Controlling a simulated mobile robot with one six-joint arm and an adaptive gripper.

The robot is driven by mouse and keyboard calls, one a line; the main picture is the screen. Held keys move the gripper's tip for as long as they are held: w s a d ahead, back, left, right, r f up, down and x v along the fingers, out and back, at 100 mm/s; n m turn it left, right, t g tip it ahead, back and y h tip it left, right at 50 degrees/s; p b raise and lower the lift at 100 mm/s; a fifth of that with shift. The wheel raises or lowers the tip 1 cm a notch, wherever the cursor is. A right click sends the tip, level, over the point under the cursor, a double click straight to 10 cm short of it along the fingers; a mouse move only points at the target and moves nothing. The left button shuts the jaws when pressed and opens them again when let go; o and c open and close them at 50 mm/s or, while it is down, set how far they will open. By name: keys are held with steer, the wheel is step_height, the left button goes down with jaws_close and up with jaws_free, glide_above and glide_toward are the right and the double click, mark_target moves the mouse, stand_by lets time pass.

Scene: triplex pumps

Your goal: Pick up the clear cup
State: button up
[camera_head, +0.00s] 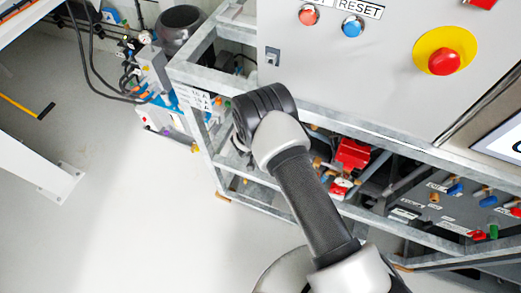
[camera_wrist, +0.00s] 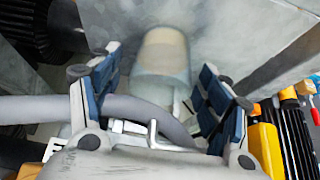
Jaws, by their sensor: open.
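The clear cup (camera_wrist: 165,52) shows in the wrist view as a pale, see-through cylinder against a grey metal surface. My gripper (camera_wrist: 158,66) is open, with one blue-padded finger to the left of the cup and one to the right. The cup appears between or just beyond the fingertips, and I cannot tell its exact depth. A gap shows between the cup and each finger, so nothing is gripped. In the head view my arm reaches toward the metal frame, and its dark wrist hides the fingers and the cup.
A grey hose (camera_wrist: 150,110) crosses the wrist view close to the fingers. Yellow and black parts (camera_wrist: 285,130) stand at the right. In the head view, a galvanized frame (camera_head: 225,165) and a control panel with an emergency stop (camera_head: 444,60) surround my arm. Floor (camera_head: 120,225) is clear at left.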

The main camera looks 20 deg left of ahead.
steer(key=shift+c, duration=0.3)
steer(key=c, duration=1.2)
steer(key=shift+r, duration=0.15)
